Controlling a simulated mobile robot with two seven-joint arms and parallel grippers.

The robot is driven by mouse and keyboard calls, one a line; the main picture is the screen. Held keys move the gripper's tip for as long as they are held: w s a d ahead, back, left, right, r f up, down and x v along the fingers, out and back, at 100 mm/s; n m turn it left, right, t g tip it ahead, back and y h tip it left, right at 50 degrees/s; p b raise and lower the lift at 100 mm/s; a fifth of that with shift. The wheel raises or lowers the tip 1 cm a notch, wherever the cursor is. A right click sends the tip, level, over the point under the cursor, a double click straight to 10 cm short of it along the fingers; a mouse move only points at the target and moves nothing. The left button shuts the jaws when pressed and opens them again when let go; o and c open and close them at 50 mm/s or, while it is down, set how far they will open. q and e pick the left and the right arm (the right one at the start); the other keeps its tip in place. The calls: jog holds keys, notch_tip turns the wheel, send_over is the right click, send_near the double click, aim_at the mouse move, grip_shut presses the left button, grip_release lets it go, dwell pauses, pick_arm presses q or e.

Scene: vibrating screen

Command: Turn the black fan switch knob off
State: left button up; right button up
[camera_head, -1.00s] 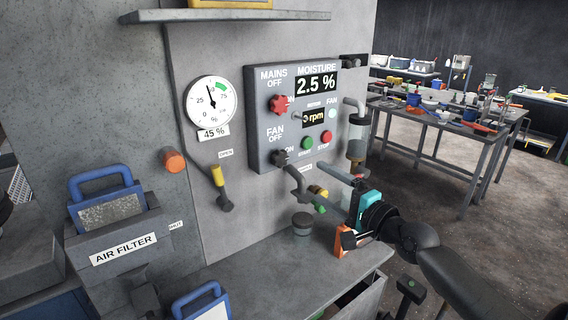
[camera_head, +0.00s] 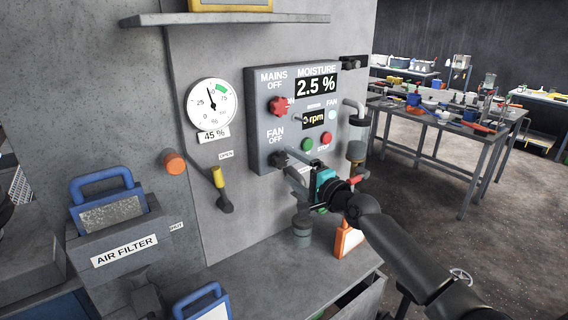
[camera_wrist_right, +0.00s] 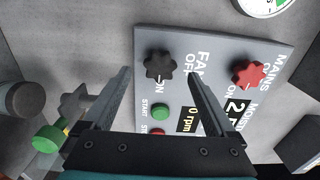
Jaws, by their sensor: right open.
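The black fan switch knob (camera_head: 279,159) is a lobed knob at the lower left of the grey control panel, below the FAN OFF label. In the right wrist view the black knob (camera_wrist_right: 158,65) sits between and beyond my two open fingertips, with the ON lettering beside it. My right gripper (camera_head: 299,165) is open and empty, close in front of the panel near the knob. The right wrist view shows both fingers of the gripper (camera_wrist_right: 159,76) apart, with no visible contact on the knob. My left gripper is not in view.
The red mains knob (camera_head: 278,105) is above the black knob. The green start button (camera_head: 307,144) and red stop button (camera_head: 326,138) are to its right. The speed display (camera_wrist_right: 190,120) reads 0 rpm. A dark-lidded jar (camera_head: 302,230) stands on the bench below my gripper.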

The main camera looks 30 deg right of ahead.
aim_at(283, 161)
jog(key=shift+w+a+b, duration=0.15)
jog(key=shift+w+b, duration=0.15)
jog(key=shift+w, duration=1.6)
jog(key=c, duration=1.4)
jog(key=shift+o, duration=0.2)
